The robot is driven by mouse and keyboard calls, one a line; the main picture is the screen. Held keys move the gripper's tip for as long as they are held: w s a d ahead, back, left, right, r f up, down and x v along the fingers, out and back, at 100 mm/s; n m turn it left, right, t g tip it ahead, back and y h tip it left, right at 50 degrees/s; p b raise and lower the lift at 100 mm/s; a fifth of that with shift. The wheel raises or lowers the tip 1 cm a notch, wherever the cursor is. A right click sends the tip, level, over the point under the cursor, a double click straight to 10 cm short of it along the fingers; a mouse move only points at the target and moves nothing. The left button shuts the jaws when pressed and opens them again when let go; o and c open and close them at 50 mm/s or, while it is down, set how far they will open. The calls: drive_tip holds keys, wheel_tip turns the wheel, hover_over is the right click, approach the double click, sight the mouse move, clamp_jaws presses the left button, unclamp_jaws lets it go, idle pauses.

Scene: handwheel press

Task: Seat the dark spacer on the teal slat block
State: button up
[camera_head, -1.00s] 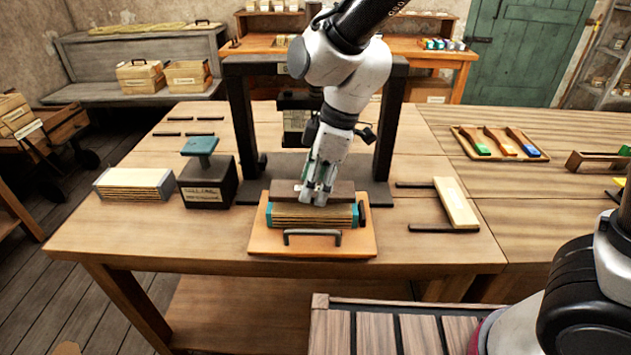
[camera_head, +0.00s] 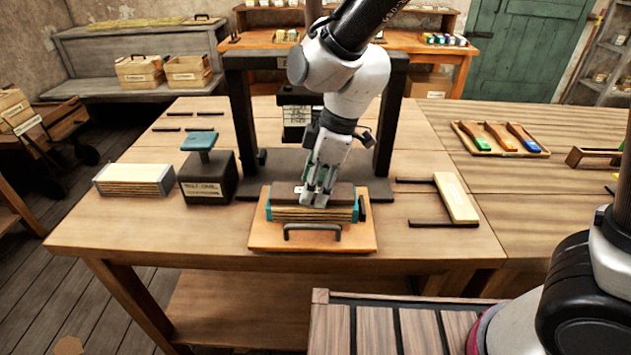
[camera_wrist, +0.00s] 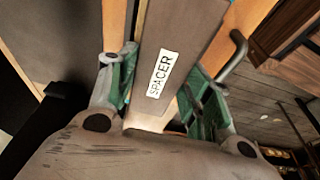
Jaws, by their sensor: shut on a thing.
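The dark spacer (camera_head: 343,193) is a flat dark bar lying along the top of the teal slat block (camera_head: 312,213). In the wrist view the spacer (camera_wrist: 181,38) carries a white SPACER label. The block has teal ends and stacked wooden slats. It sits on an orange-brown wooden board with a dark handle in front. My gripper (camera_head: 318,200) points down from above and is shut on the spacer near its middle. In the wrist view its green-padded fingers (camera_wrist: 160,78) lie on both sides of the spacer. Spacer and block look in contact, but my fingers hide part of the seam.
The dark press frame (camera_head: 240,120) stands right behind the block, with a dark ram (camera_head: 298,112) in it. A dark box with a teal-topped post (camera_head: 207,180) and a pale-ended slat block (camera_head: 134,180) stand left. A cream bar (camera_head: 456,198) lies right. The table front is clear.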

drive_tip(key=shift+f, duration=0.2)
drive_tip(key=o, duration=1.1)
drive_tip(key=shift+o, duration=0.2)
drive_tip(key=shift+r, duration=0.1)
drive_tip(key=v, duration=1.1)
drive_tip(key=shift+d+r, duration=0.2)
drive_tip(key=shift+r, duration=0.2)
